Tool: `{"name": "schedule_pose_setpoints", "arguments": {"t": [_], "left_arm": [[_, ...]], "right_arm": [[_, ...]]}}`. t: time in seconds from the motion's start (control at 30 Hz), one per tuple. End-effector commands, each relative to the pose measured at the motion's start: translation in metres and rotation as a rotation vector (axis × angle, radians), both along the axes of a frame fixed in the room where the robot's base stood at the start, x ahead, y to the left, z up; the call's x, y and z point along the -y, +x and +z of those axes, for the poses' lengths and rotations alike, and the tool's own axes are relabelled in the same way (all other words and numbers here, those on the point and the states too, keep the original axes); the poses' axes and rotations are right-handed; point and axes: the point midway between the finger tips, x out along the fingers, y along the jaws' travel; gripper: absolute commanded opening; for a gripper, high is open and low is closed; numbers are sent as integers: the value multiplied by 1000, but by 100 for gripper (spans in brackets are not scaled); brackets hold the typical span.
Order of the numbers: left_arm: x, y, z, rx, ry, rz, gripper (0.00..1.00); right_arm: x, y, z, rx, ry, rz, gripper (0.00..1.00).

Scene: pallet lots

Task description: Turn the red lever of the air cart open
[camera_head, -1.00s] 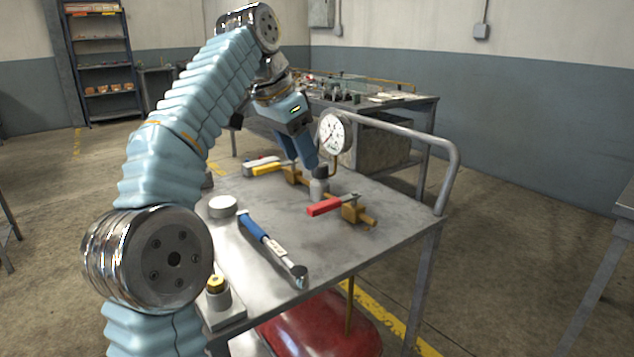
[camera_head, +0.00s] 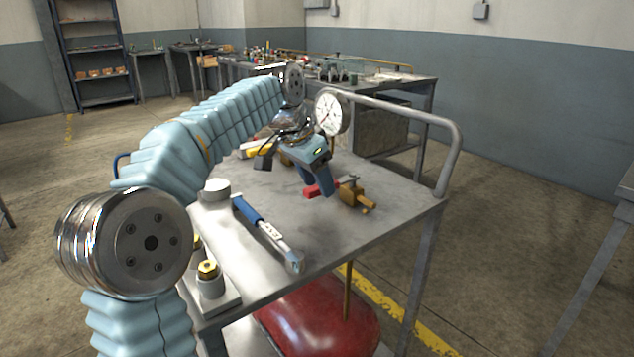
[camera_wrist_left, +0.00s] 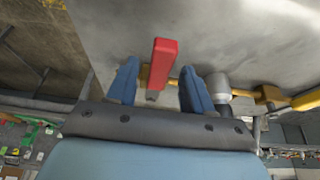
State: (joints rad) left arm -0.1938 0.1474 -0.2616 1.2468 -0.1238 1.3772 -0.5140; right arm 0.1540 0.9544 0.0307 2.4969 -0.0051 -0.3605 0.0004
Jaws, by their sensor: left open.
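The red lever (camera_head: 311,191) sits on a brass valve (camera_head: 356,196) on the top of the air cart (camera_head: 345,228). My left gripper (camera_head: 322,187) is over the lever and hides part of it in the head view. In the left wrist view the red lever (camera_wrist_left: 164,62) shows between the two blue fingers of my left gripper (camera_wrist_left: 159,72), with a gap on each side. The jaws are open. I cannot tell whether the fingertips reach down past the lever. My right gripper is not in view.
A round pressure gauge (camera_head: 331,114) stands just behind my left gripper. A yellow lever (camera_head: 259,151) lies farther left. A blue-handled wrench (camera_head: 262,229), a white round part (camera_head: 215,189) and a brass fitting (camera_head: 208,270) are on the near side. A tube handrail (camera_head: 452,150) bounds the right.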

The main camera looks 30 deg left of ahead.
Motion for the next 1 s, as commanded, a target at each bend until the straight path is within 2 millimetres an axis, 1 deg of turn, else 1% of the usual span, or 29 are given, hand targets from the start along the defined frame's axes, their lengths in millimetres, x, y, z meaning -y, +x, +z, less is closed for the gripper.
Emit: {"name": "schedule_pose_setpoints", "arguments": {"t": [0.27, 0.3, 0.57, 0.6, 0.63, 1.0], "left_arm": [[1, 1, -3, 0, -1, 0, 51], [1, 1, -3, 0, -1, 0, 50], [1, 1, -2, 0, -1, 0, 10], [0, 1, -2, 0, -1, 0, 4], [0, 1, -2, 0, -1, 0, 0], [3, -1, -2, 1, -1, 6, 0]], "right_arm": [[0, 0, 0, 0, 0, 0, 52], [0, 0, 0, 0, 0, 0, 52], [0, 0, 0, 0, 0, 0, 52], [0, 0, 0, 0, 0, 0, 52], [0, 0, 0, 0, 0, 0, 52], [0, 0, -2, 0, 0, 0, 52]]}}
